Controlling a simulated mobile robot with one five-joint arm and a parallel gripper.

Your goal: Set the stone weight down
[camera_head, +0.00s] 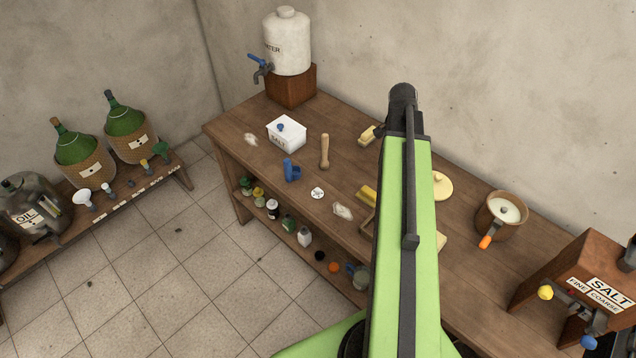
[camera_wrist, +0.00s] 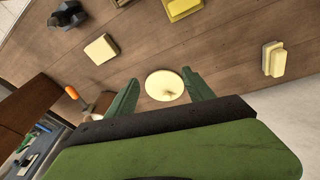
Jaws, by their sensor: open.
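No thing in view is labelled as the stone weight, and I cannot tell for sure which one it is. A pale round disc (camera_head: 442,186) lies on the bench just right of my arm; it also shows in the wrist view (camera_wrist: 164,88). A brown round pot (camera_head: 491,218) to its right holds a whitish round top and an orange-ended handle. A dark grey object (camera_wrist: 68,17) is at the upper left of the wrist view. My gripper (camera_wrist: 160,74) is open and empty, its fingers either side of the disc in the picture. My arm hides the gripper in the head view.
The wooden bench (camera_head: 265,125) carries a white salt box (camera_head: 286,134), a blue item (camera_head: 291,171), a wooden pestle-like tool (camera_head: 324,152) and yellow blocks (camera_wrist: 102,49). A salt dispenser (camera_head: 575,280) stands at the right end. A water jug (camera_head: 287,42) stands at the back left.

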